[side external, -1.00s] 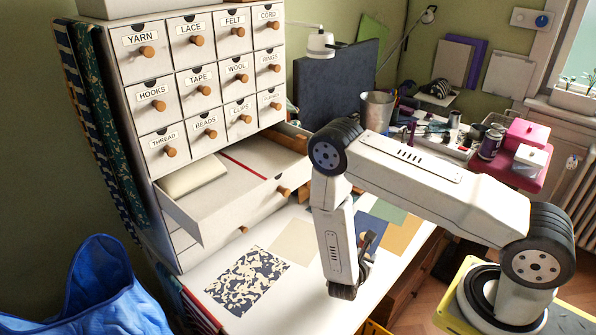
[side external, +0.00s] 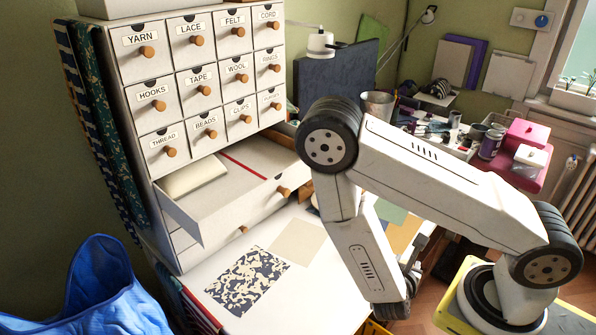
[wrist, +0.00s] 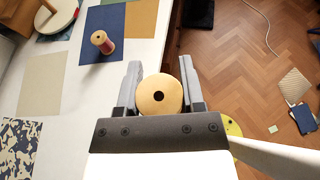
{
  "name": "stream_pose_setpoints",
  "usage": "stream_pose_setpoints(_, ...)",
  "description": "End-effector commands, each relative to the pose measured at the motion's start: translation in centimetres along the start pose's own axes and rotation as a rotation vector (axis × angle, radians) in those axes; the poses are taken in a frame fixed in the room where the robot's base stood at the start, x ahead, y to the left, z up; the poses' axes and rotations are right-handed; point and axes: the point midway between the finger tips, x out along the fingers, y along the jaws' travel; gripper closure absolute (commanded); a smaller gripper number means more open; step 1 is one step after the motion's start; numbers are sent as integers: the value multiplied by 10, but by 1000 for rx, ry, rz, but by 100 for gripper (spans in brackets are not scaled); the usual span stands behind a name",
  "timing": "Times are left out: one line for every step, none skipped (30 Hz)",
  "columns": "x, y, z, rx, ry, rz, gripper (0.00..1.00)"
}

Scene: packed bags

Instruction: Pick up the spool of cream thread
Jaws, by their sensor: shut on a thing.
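In the wrist view my gripper (wrist: 160,78) is shut on a spool (wrist: 170,106). I see the spool end-on as a round tan disc with a dark centre hole. Its thread is hidden, so its colour cannot be told. The spool appears over the table's edge, with wooden floor to the right. In the side view the arm's wrist end hangs at lower right, near the table's edge, and the held spool is hidden. Another spool (wrist: 103,43), with red thread and a wooden top, stands on a blue sheet to the left of the gripper.
A drawer (side external: 228,208) stands pulled out from the white cabinet (side external: 118,75), with a cream cushion (side external: 193,179) inside. Patterned (side external: 246,283) and plain (side external: 297,242) sheets lie on the table. A metal cup (side external: 377,105) and cluttered tray stand at the back. A blue bag (side external: 95,292) is lower left.

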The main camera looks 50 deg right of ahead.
Motion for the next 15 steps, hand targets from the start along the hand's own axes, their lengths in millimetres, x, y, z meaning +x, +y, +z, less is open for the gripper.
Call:
stream_pose_setpoints(-2,-3,1,-3,0,2,100)
stream_pose_setpoints(-3,-4,1,-3,0,3,100)
stream_pose_setpoints(-4,-6,2,-3,0,2,100)
stream_pose_setpoints(-5,-7,2,-2,0,1,100)
stream_pose_setpoints(-6,-8,2,-1,0,0,100)
stream_pose_setpoints(-6,-9,2,-1,0,0,100)
stream_pose_setpoints(-7,-10,2,-1,-1,0,100)
stream_pose_setpoints(-7,-10,3,-1,-1,0,100)
stream_pose_setpoints(-8,-11,3,-1,-1,0,100)
stream_pose_setpoints(-8,-11,3,-1,-1,0,100)
stream_pose_setpoints(-8,-11,3,-1,-1,0,100)
stream_pose_setpoints(-8,-12,3,0,-1,0,100)
stream_pose_setpoints(-8,-12,3,0,-1,0,100)
stream_pose_setpoints(-8,-12,3,0,-1,0,100)
stream_pose_setpoints(-8,-12,3,0,-1,-1,100)
